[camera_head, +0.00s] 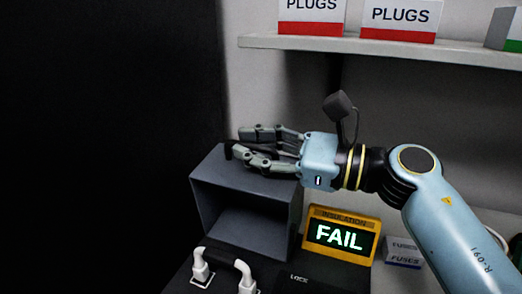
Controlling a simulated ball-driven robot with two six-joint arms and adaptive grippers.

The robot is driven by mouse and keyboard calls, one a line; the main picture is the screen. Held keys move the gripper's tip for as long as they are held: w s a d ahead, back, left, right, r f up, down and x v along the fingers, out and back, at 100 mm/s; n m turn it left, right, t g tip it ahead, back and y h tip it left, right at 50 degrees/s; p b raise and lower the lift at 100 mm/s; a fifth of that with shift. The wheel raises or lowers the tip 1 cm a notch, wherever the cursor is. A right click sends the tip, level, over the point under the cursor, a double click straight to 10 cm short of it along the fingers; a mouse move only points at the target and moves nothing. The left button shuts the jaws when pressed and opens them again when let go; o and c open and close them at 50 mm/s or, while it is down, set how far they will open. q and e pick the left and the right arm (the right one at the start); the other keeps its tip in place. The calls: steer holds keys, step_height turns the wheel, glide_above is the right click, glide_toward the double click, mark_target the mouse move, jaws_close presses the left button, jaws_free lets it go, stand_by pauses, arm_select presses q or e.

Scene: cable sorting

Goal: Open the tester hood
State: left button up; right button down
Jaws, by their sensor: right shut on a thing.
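The tester hood (207,208) is a dark blue-grey box. It stands on a black base, and its hollow side faces me, so I see into it. My right gripper (243,143) comes in from the right along the hood's top edge. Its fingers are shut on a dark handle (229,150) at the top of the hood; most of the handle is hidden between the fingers. The tester's yellow-framed display (340,236) reads FAIL under the word INSULATION. My left gripper is not in view.
A fuses box (403,252) lies right of the display. A shelf (400,47) with plugs boxes (400,18) runs above my arm.

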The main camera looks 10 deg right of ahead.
steer(key=shift+s+a+r+n+b, duration=0.1)
steer(key=shift+s+a+n+b, duration=0.15)
steer(key=shift+s+a+n, duration=0.25)
steer(key=shift+s+a+n+b, duration=0.2)
steer(key=shift+s+n, duration=0.1)
steer(key=shift+s, duration=0.3)
steer(key=c, duration=1.4)
jaws_free()
steer(key=shift+w, duration=0.1)
steer(key=shift+r, duration=0.1)
steer(key=shift+r, duration=0.1)
steer(key=v, duration=1.2)
steer(key=shift+f, duration=0.3)
